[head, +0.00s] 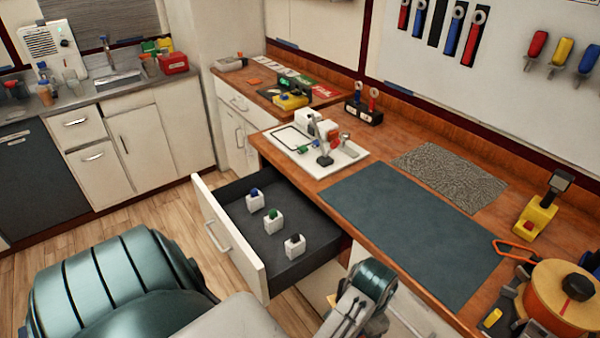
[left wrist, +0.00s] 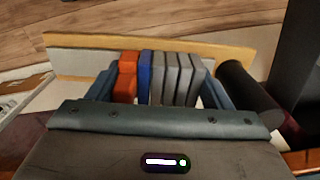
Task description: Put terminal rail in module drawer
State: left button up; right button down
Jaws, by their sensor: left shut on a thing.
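The terminal rail (left wrist: 171,78) is a row of orange, blue and grey blocks in the left wrist view. My left gripper (left wrist: 160,88) is shut on it, with a blue finger at either end of the row. The rail cannot be made out in the head view. The module drawer (head: 229,241) is pulled out below the counter. It has a pale front and a dark floor. My right gripper is not in view.
The drawer floor is bare beside the modules. The wooden counter (head: 271,159) above holds a white tray (head: 350,155), a dark mat (head: 405,230), a grey textured mat (head: 450,175) and an orange spool (head: 563,300). A pale panel with a wooden edge (left wrist: 75,42) lies beyond the rail.

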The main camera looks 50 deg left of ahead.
aim_at(254, 239)
jog(key=k+j+z, duration=0.1)
jog(key=j+z, duration=0.2)
jog(key=z, duration=0.15)
jog(key=k+j+z, duration=0.15)
jog(key=j+z, duration=0.15)
jog(key=z, duration=0.15)
jog(key=k+j+z, duration=0.15)
jog(key=z, duration=0.3)
jog(key=k+j+z, duration=0.2)
jog(key=z, duration=0.25)
jog(key=k+j+z, duration=0.4)
jog(key=k+z, duration=0.4)
jog(key=k, duration=0.15)
jog(key=k+z, duration=0.4)
jog(key=k+u, duration=0.2)
jog(key=k, duration=0.25)
jog(key=k+j+u, duration=0.2)
jog(key=k, duration=0.2)
jog(key=k+j+u, duration=0.2)
jog(key=k, duration=0.25)
jog(key=k+j+u, duration=0.2)
jog(key=k, duration=0.2)
jog(key=l, duration=0.05)
